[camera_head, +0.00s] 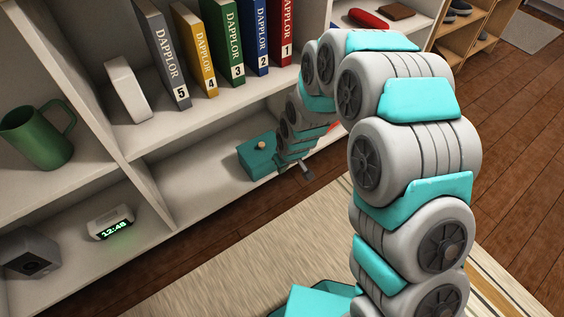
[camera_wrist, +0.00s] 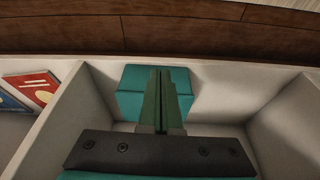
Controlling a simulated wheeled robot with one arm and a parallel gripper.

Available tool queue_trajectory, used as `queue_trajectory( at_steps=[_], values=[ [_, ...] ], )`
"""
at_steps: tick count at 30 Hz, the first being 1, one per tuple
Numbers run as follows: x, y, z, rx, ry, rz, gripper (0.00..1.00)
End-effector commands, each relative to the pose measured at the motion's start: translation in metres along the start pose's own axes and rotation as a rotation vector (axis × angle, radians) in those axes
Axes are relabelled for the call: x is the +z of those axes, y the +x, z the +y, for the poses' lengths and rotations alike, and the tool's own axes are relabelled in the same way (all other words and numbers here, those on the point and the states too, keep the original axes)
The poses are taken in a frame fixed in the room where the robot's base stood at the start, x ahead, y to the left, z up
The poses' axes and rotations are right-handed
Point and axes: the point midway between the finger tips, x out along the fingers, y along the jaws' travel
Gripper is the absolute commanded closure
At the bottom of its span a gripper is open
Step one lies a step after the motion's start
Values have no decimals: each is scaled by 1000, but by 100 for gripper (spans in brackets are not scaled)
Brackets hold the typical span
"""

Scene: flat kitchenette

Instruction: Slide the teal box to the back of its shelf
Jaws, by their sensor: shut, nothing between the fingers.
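The teal box (camera_head: 257,157) sits on the lower shelf (camera_head: 200,182), near its front edge, with a small tan knob on top. In the wrist view the teal box (camera_wrist: 133,92) is at the top middle, between two pale walls. My gripper (camera_wrist: 164,72) is shut and empty. Its two green fingers lie side by side and overlap the box in that view, hiding part of it. I cannot tell whether the fingertips touch the box. In the head view my gripper is at the box's right side, mostly hidden by my arm.
Numbered books (camera_head: 222,50) and a white block (camera_head: 128,88) stand on the shelf above. A green mug (camera_head: 38,134) and a lit clock (camera_head: 110,222) are in the left compartments. A red book (camera_wrist: 38,88) lies beyond a divider. The shelf left of the box is clear.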

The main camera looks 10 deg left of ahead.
Motion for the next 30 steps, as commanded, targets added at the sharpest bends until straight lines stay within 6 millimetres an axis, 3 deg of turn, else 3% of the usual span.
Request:
queue_trajectory(
  at_steps=[21, 30],
  values=[
    [0, 100, 0, 0, 1, -1, 100],
    [-34, 106, 0, 1, 0, 2, 100]
  ],
)
